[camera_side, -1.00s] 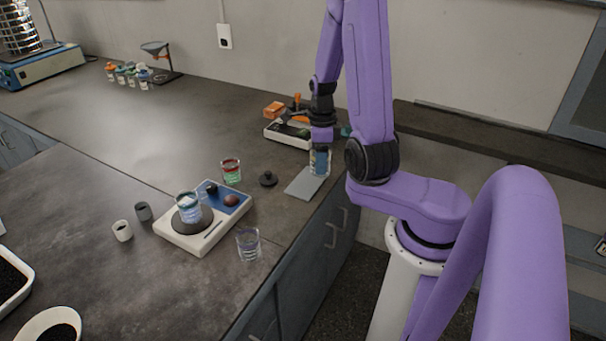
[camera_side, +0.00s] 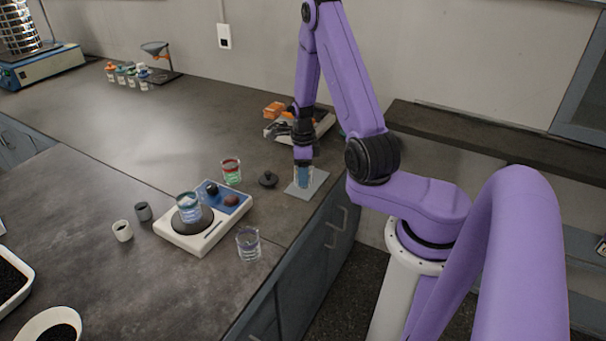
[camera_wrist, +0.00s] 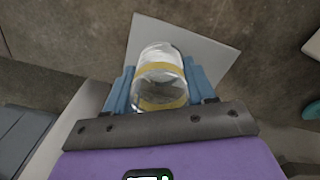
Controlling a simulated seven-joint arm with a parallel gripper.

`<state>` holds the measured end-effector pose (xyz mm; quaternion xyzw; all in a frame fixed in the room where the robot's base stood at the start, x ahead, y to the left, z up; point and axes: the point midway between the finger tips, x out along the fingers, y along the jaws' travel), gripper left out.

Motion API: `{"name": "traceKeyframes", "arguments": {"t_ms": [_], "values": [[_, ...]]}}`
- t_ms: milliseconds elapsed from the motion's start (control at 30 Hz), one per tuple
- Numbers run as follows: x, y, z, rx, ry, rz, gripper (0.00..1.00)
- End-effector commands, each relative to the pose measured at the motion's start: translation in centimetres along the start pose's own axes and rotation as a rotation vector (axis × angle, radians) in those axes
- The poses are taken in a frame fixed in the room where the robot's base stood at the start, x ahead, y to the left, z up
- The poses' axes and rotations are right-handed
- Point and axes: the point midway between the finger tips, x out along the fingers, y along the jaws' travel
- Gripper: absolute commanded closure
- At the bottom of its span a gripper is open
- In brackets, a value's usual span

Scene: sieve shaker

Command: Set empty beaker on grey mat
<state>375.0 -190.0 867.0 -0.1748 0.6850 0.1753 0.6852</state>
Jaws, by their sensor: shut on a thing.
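A clear glass beaker with a yellow band (camera_wrist: 160,72) is between the blue fingers of my gripper (camera_wrist: 161,90) in the wrist view, and it looks empty. In the side view my gripper (camera_side: 303,174) points down over the grey mat, the beaker mostly hidden by the fingers. The grey mat (camera_side: 315,181) lies flat near the bench's right edge; it also shows in the wrist view (camera_wrist: 205,50) behind and around the beaker. The beaker is over the mat; I cannot tell whether its base touches it.
A hotplate (camera_side: 178,238) carries a beaker (camera_side: 188,207). Another glass (camera_side: 248,244) stands near the front edge. A tray with orange items (camera_side: 322,120) is behind.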

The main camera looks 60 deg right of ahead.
Motion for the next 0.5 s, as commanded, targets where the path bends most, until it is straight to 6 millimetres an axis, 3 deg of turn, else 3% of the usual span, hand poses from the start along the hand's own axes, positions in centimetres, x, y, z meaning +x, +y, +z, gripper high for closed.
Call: {"name": "traceKeyframes", "arguments": {"t_ms": [100,500], "values": [[0.86,0.01,0.00,0.000,0.000,0.000,0.78],[1.24,0.00,-0.01,0.000,-0.001,-0.001,0.78]]}}
